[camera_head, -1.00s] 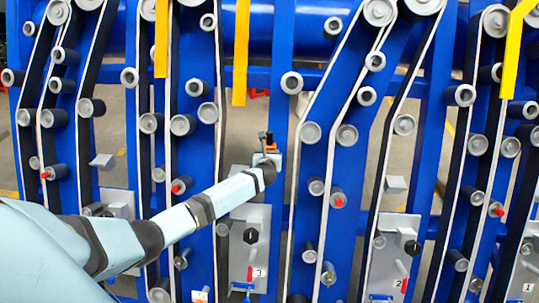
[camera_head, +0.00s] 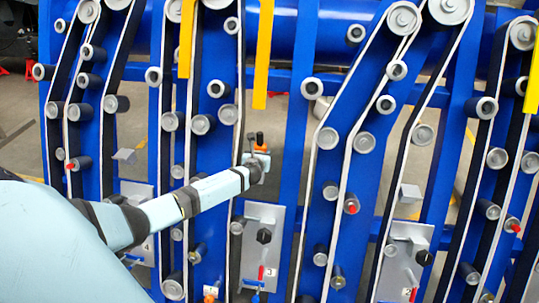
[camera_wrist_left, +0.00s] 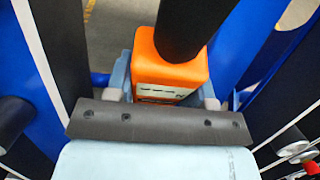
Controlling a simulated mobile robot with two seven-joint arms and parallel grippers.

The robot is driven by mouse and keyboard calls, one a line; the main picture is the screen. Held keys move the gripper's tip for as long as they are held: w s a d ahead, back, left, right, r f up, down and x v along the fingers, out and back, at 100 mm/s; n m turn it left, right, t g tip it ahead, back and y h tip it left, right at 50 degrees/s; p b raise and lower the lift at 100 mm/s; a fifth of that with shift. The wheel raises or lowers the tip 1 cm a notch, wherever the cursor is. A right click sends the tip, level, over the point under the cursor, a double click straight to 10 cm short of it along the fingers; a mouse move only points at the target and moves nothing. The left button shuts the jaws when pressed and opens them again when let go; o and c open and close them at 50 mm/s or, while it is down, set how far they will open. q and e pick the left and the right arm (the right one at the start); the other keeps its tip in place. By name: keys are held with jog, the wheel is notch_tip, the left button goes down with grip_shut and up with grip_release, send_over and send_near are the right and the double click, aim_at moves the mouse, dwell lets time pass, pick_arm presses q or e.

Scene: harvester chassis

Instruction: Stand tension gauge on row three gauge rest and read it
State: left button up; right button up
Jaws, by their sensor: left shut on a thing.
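My left gripper (camera_head: 257,161) is shut on the orange tension gauge (camera_head: 260,138), in front of the row three belts. In the left wrist view the gauge (camera_wrist_left: 168,75) sits between the fingers, with a pale marked face towards the camera; its reading is too small to make out. A dark cylinder crosses its upper part; I cannot tell whether it belongs to the gauge. The grey plate (camera_head: 250,222) marked 3 is below the gripper. The row three gauge rest does not show clearly, probably hidden by the gripper. My right gripper is not in view.
Blue uprights, rollers and pale-edged belts stand close on both sides of the arm. Grey angled ledges show at left (camera_head: 124,155) and right (camera_head: 409,193). A plate (camera_head: 404,262) marked 2 is at right. Yellow bars (camera_head: 263,60) hang above.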

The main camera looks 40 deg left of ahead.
pick_arm(q)
jog(key=shift+s+a+r, duration=0.1)
jog(key=shift+s+a, duration=0.15)
jog(key=shift+a, duration=0.25)
jog(key=shift+s+a, duration=0.25)
jog(key=shift+a, duration=0.25)
jog(key=shift+f+b, duration=0.55)
jog(key=shift+f, duration=0.25)
jog(key=shift+f+b, duration=0.55)
jog(key=shift+f, duration=0.5)
jog(key=shift+b, duration=0.3)
jog(key=shift+f+b, duration=0.3)
jog(key=shift+f, duration=0.15)
jog(key=o, duration=1)
